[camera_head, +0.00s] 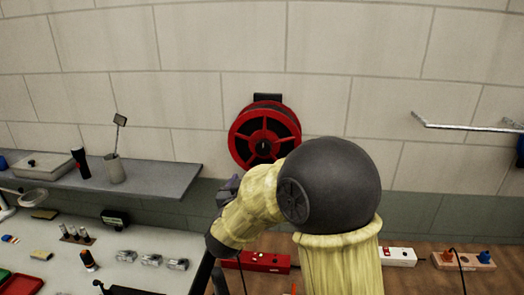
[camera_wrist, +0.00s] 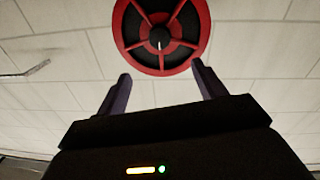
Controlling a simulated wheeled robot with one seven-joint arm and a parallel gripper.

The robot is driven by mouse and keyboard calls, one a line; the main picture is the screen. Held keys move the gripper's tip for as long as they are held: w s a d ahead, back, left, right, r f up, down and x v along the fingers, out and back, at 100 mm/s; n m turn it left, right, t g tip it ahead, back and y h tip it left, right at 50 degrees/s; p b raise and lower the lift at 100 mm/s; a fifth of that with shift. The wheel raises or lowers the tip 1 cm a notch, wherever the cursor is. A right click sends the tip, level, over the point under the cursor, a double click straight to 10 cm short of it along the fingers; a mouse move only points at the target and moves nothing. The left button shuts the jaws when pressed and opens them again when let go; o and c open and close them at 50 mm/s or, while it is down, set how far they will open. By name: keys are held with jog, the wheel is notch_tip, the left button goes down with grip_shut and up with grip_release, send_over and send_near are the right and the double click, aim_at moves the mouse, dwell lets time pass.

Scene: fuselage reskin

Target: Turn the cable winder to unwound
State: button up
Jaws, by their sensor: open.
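The cable winder (camera_head: 264,133) is a red spoked reel with a dark drum, mounted on the white block wall in the middle of the head view. My arm hides its lower right part there. In the wrist view the winder (camera_wrist: 161,38) is at the top centre, with a dark hub knob bearing a pale mark that points down in the picture. My gripper (camera_wrist: 158,85) is open and empty, its two dark fingers spread below the winder's rim in that view. In the head view my gripper (camera_head: 229,188) shows only in part, below and left of the winder.
A grey shelf (camera_head: 150,180) with a cup, a dark flashlight and a tray is at left. A white table (camera_head: 140,245) below holds several small items. A red power strip (camera_head: 258,262) lies behind my arm. A metal rail (camera_head: 465,127) is on the right wall.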

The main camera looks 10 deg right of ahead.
aim_at(262, 150)
jog(key=p+x, duration=0.8)
jog(key=x, duration=0.9)
jog(key=shift+w, duration=0.3)
jog(key=shift+c, duration=0.4)
jog(key=c, duration=0.9)
